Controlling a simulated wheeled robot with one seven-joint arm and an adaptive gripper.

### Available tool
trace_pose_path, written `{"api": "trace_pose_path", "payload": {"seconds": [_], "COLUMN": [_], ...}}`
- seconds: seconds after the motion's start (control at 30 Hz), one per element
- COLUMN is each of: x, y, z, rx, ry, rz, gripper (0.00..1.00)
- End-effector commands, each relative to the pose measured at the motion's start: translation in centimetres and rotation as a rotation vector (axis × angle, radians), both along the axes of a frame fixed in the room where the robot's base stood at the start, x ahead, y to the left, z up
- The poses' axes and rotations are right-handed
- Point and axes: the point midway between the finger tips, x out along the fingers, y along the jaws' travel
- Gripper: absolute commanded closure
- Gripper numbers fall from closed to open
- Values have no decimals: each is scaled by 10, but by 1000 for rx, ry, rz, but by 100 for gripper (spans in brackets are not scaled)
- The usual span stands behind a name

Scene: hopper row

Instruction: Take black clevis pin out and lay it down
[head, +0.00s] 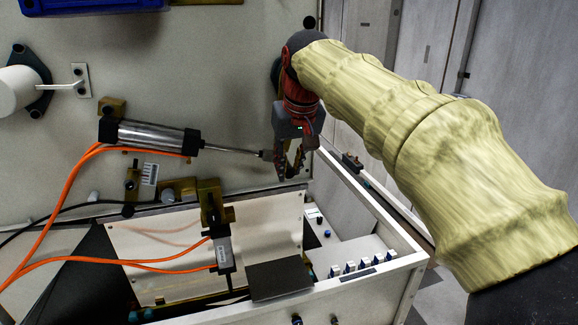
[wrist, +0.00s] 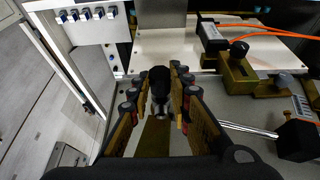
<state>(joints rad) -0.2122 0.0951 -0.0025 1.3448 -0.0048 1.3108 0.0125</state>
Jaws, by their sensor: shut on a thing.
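My gripper (head: 289,170) is at the rod end of a silver cylinder (head: 150,137), in front of the pale panel. In the wrist view my gripper (wrist: 158,88) has its two fingers on either side of the black clevis pin (wrist: 159,78), whose round black head shows between them. Metal shows just below the pin head. The cylinder's thin rod (head: 232,150) runs right to the gripper, and in the wrist view the rod (wrist: 248,130) passes behind a finger. The fingers hide the rod end, so I cannot tell whether the pin still sits in it.
An open white bin (head: 365,205) lies below, with a row of switches (head: 362,267) on its front right. A black flat plate (head: 280,280) and a small brass-mounted actuator (head: 223,250) sit at it. Orange hoses (head: 60,205) run at the left. A cabinet stands behind right.

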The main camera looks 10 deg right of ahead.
Motion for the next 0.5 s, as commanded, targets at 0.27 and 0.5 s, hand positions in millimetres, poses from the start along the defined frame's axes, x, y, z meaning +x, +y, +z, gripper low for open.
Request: {"api": "trace_pose_path", "payload": {"seconds": [0.27,0.5], "x": [-7,-14], "y": [-1,-3], "z": [0,0], "rx": [0,0], "ry": [-1,0], "rz": [0,0], "gripper": [100,100]}}
